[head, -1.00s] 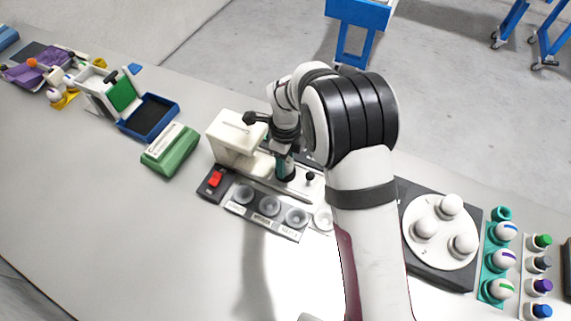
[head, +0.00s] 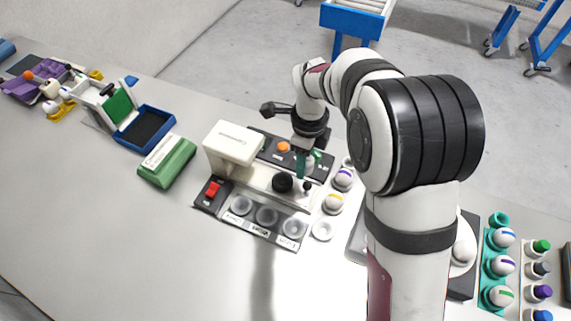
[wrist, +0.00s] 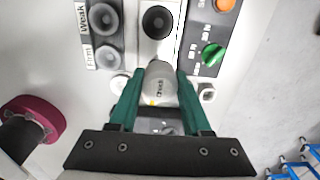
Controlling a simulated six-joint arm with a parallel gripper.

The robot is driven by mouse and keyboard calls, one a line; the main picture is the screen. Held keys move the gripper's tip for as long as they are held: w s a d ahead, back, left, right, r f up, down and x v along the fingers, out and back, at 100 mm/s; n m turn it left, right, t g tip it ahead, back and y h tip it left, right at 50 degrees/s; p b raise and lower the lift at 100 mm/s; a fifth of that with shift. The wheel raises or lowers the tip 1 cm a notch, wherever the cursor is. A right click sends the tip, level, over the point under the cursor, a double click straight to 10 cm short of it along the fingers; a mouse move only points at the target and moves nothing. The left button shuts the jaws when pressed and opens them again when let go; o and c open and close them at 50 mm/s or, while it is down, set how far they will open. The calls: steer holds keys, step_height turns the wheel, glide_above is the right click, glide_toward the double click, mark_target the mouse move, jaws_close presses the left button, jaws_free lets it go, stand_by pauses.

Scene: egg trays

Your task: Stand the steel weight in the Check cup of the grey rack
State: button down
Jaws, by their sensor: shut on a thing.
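In the head view my gripper (head: 308,164) is over the right part of the white tester, and the weight cannot be made out there. The wrist view reads Weak (wrist: 103,18) and Firm (wrist: 106,56) on two cups. The leftmost cup (head: 240,205) has a label too small to read.
The white tester (head: 232,145) stands behind the rack, with a black round pad (head: 283,183) and a red switch (head: 213,188). Eggs (head: 333,203) stand right of it. The table in front is clear.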

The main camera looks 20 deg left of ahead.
steer(key=d+r, duration=0.4)
steer(key=d, duration=0.2)
steer(key=s+a+f, duration=0.3)
steer(key=s+a, duration=0.2)
steer(key=a, duration=0.4)
steer(key=s+a+f, duration=0.3)
steer(key=s+a, duration=0.3)
steer(key=a, duration=0.3)
steer(key=shift+w+f, duration=0.15)
steer(key=shift+f, duration=1.25)
steer(key=shift+w+f, duration=0.1)
steer(key=shift+f, duration=1.3)
steer(key=shift+f, duration=0.6)
steer(key=shift+c, duration=1.4)
jaws_free()
steer(key=shift+r, duration=0.1)
